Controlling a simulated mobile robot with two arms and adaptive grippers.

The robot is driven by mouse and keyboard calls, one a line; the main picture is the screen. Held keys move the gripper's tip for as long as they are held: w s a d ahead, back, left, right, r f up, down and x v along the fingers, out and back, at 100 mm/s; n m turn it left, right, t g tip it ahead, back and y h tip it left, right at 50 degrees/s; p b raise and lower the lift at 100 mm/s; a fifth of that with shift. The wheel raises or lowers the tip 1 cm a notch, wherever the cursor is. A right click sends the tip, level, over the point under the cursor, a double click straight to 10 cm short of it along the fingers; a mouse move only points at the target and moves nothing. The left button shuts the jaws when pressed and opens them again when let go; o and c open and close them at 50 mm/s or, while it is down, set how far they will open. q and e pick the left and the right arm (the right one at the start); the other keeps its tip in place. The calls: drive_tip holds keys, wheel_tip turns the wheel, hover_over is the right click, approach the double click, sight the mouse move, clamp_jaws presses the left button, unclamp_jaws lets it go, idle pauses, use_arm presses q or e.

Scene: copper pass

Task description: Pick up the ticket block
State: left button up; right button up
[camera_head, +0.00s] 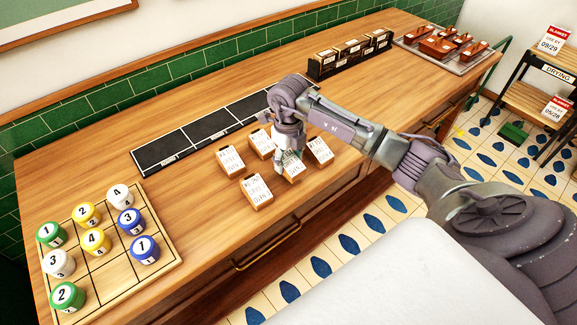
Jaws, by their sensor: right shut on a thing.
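Several ticket blocks stand in a cluster on the wooden counter, each a small wood-coloured block with a white written face. One ticket block (231,159) is at the back left, one (262,143) at the back, one (319,151) at the right and one (257,191) at the front left. My right gripper (288,160) points down among them, shut on the ticket block (294,171) at the front middle. The fingers partly cover that block. I cannot tell whether it is clear of the counter. My left gripper is not in view.
A long black sectioned strip (206,128) lies behind the blocks. A grid board (168,258) with numbered white, yellow, green and blue pots is at the left. A dark rack (349,54) and a tray (477,65) of brown pieces stand at the far right end.

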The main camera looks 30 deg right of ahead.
drive_tip(key=shift+s+d+r+b, duration=0.1)
drive_tip(key=shift+r+b, duration=0.25)
drive_tip(key=shift+r, duration=0.5)
drive_tip(key=s+d+r+b, duration=0.3)
drive_tip(key=s+r, duration=0.3)
drive_tip(key=s, duration=0.5)
drive_tip(key=shift+r, duration=0.4)
